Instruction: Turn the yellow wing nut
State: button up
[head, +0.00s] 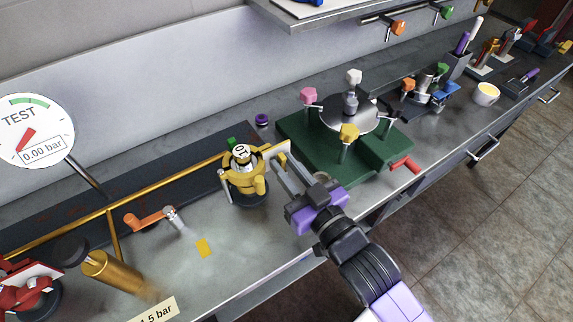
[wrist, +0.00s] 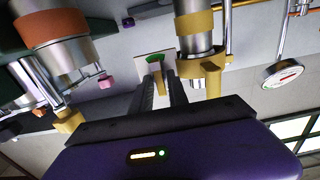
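The yellow wing nut (head: 348,133) stands on a bolt at the near edge of the round metal lid (head: 330,118) on the green block. In the wrist view a yellow knob on a metal bolt (wrist: 67,122) shows at the left, apart from my fingers. My gripper (head: 277,160) is left of the green block, close to a yellow-framed fitting (head: 243,180). In the wrist view my fingers (wrist: 162,84) are apart, with a narrow yellow piece showing between them. I cannot tell whether they touch it.
Pink (head: 308,95), white (head: 354,76) and black (head: 396,116) wing nuts stand around the lid. A red handle (head: 405,163) sticks out at the block's front. An orange-handled valve (head: 150,219) and a brass pipe (head: 125,203) lie to the left. A mug (head: 486,95) stands farther right.

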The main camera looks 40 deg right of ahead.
jog(key=shift+c, duration=0.4)
grip_shut()
jog(key=shift+n, duration=0.3)
jog(key=n+p, duration=0.1)
jog(key=n, duration=0.1)
jog(key=shift+a+n, duration=0.1)
jog(key=shift+n, duration=0.3)
jog(key=n, duration=0.4)
jog(key=shift+a+p, duration=0.1)
jog(key=shift+p, duration=0.2)
jog(key=n, duration=0.6)
jog(key=n+p, duration=0.1)
jog(key=n, duration=0.3)
jog(key=shift+a+f, duration=0.1)
jog(key=shift+f, duration=0.15)
jog(key=shift+n, duration=0.3)
